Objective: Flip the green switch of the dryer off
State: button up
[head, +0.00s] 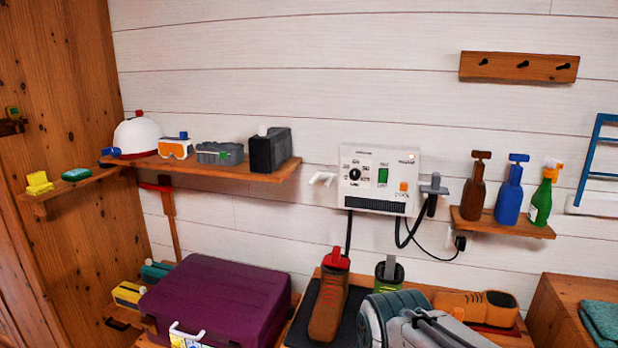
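The dryer (378,180) is a white box on the plank wall, right of the picture's middle. I cannot tell from here which way the switch is tilted. Nothing covers the panel. A grey and teal rounded part, likely of my arm, shows at the bottom edge, below the dryer and apart from it. My gripper is not in view.
A shelf (225,172) with a helmet and goggles is left of the dryer. A small shelf (500,225) with several bottles is to its right. Black hoses (404,232) hang below it. Boots (330,297) and a purple case (218,298) stand underneath.

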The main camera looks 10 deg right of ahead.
aim_at(382, 179)
jog(key=u, duration=0.65)
jog(key=k, duration=0.65)
jog(key=z, duration=0.95)
jog(key=i, duration=0.5)
jog(key=z, duration=0.05)
jog(key=k, duration=0.65)
jog(key=z, duration=0.4)
jog(key=i, duration=1.5)
jog(key=u, duration=0.65)
